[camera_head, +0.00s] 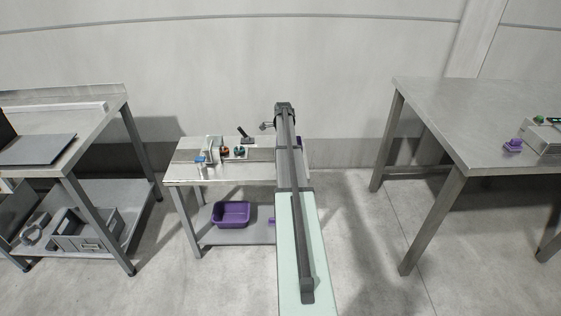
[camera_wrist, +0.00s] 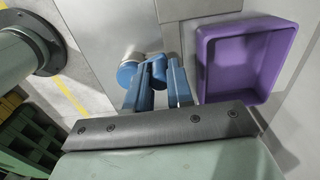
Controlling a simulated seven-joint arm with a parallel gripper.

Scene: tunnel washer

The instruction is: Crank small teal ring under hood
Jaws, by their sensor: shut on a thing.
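In the wrist view, my gripper (camera_wrist: 160,76) has blue fingers shut on a small blue part (camera_wrist: 156,68). It sits beside a rounded blue piece (camera_wrist: 127,72) and a pale round metal form (camera_wrist: 132,52); how these join is hidden by the fingers. In the head view, my arm runs over the right part of the small steel table and hides my gripper and what it holds. Small dark round parts with red and teal tints (camera_head: 240,152) stand on that table, left of my arm. I cannot tell which is the small teal ring, and no hood is clearly made out.
A purple tray (camera_wrist: 205,75) lies close right of my gripper. In the head view, a purple bin (camera_head: 219,221) stands on the lower shelf. A blue-topped part (camera_head: 200,159) and a black piece (camera_head: 245,132) stand on the small table (camera_head: 188,174). Larger tables flank it.

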